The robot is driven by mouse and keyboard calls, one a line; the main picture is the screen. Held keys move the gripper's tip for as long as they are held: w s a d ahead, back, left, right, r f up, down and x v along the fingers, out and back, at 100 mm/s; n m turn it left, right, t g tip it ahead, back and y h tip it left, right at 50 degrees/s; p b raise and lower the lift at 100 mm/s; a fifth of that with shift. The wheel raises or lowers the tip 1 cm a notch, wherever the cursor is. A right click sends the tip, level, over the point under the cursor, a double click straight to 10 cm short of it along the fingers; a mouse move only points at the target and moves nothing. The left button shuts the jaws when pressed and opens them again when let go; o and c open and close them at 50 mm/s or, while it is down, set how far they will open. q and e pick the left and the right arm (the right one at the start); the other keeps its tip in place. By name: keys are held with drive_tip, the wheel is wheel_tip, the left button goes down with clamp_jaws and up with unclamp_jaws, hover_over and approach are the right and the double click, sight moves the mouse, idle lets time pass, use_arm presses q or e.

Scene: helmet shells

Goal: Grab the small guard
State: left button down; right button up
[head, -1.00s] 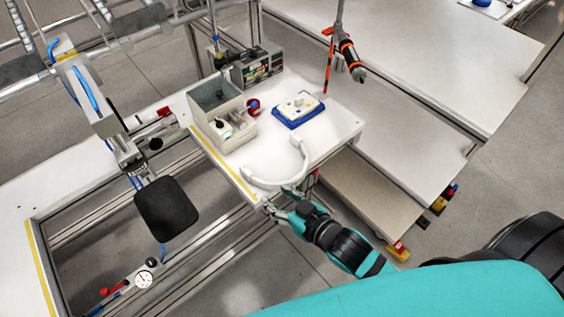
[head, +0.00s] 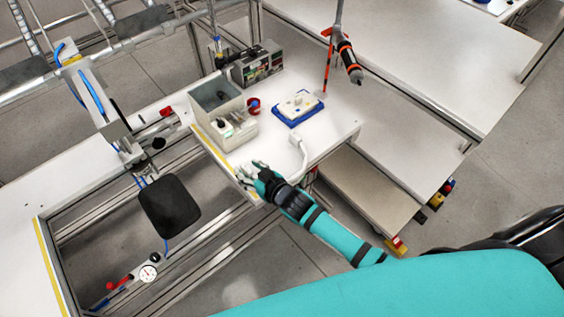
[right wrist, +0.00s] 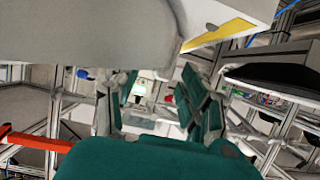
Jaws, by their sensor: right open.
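The small guard (head: 298,147) looks like a white curved piece on the front part of the white table. My right gripper (head: 253,173) is open at the table's front edge, over the left part of the guard. I cannot tell whether it touches the guard. In the right wrist view, the open teal fingers (right wrist: 160,105) stand apart. A large pale surface fills the upper left there, and I cannot tell whether it is the guard. My left gripper is not in view.
On the white table (head: 335,122) are a grey bin (head: 215,100), a red-and-blue item (head: 253,105) and a blue tray with a pale part (head: 297,104). An orange-black tool (head: 350,62) hangs behind. A black pad (head: 170,207) is at left.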

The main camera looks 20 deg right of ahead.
drive_tip(key=shift+x, duration=0.9)
drive_tip(key=shift+s, duration=0.1)
clamp_jaws()
